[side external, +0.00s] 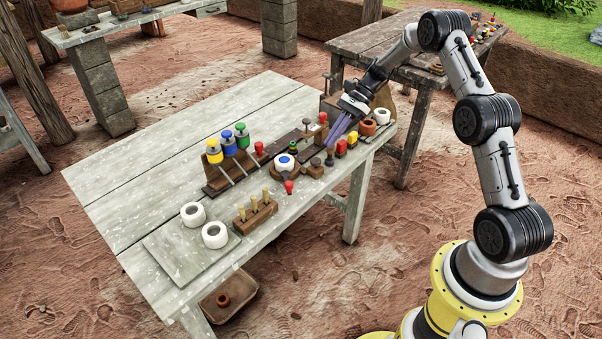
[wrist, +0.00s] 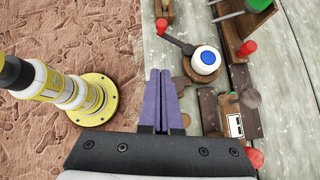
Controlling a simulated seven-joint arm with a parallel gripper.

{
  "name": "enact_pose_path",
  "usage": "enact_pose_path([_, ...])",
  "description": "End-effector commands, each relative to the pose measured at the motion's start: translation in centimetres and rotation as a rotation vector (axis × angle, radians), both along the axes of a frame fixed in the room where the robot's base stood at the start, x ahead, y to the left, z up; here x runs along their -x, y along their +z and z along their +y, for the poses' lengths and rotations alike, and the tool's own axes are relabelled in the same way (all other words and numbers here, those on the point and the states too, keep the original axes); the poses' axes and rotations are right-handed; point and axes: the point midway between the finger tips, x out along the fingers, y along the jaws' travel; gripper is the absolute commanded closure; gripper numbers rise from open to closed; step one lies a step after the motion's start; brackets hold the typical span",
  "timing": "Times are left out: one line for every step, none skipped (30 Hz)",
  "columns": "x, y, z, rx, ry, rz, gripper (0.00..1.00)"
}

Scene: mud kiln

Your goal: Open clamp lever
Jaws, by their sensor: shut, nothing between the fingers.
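A lever with a red knob (wrist: 162,26) and a dark arm (wrist: 180,43) reaches from a round wooden base holding a white cylinder with a blue top (wrist: 206,59). The knob also shows in the side view (side external: 289,187), at the table's near edge. I cannot tell whether this is the clamp lever, as other red knobs (wrist: 248,47) (wrist: 255,158) are around. My gripper (wrist: 160,72) has purple fingers pressed together, empty. In the side view my gripper (side external: 331,145) points down over the table's right part, right of the white cylinder and apart from the lever.
Screwdrivers with yellow, blue and green handles (side external: 228,143) stand in a rack behind the cylinder. A wooden block with pegs (side external: 256,214) and two white cups (side external: 204,225) are at the front left. A terracotta pot (side external: 368,127) is right of my gripper. The table's left (side external: 130,170) is clear.

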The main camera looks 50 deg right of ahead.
Motion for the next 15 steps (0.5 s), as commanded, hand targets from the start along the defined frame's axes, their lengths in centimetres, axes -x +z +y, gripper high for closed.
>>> enact_pose_path([0.0,0.0,0.0,0.000,0.001,-0.001,1.00])
enact_pose_path([0.0,0.0,0.0,0.000,0.001,-0.001,1.00])
enact_pose_path([0.0,0.0,0.1,0.000,0.001,0.000,1.00])
enact_pose_path([0.0,-0.1,0.1,0.000,0.001,0.000,1.00])
enact_pose_path([0.0,-0.2,0.2,0.000,0.001,0.000,1.00])
enact_pose_path([-0.1,-0.3,0.4,0.000,0.002,0.001,1.00])
enact_pose_path([-0.1,-0.5,0.6,-0.001,0.003,0.001,1.00])
enact_pose_path([-0.1,-0.7,0.9,-0.001,0.003,0.001,1.00])
enact_pose_path([-0.2,-1.1,1.2,-0.001,0.003,0.003,1.00])
enact_pose_path([-0.2,-1.4,1.5,-0.001,0.003,0.003,1.00])
enact_pose_path([-0.2,-1.8,1.9,-0.002,0.003,0.004,1.00])
enact_pose_path([-0.3,-2.3,2.4,-0.002,0.004,0.003,1.00])
enact_pose_path([-0.4,-2.7,2.8,-0.001,0.004,0.003,1.00])
enact_pose_path([-0.4,-3.1,3.3,-0.002,0.005,0.003,1.00])
enact_pose_path([-0.5,-3.7,3.8,-0.002,0.004,0.004,1.00])
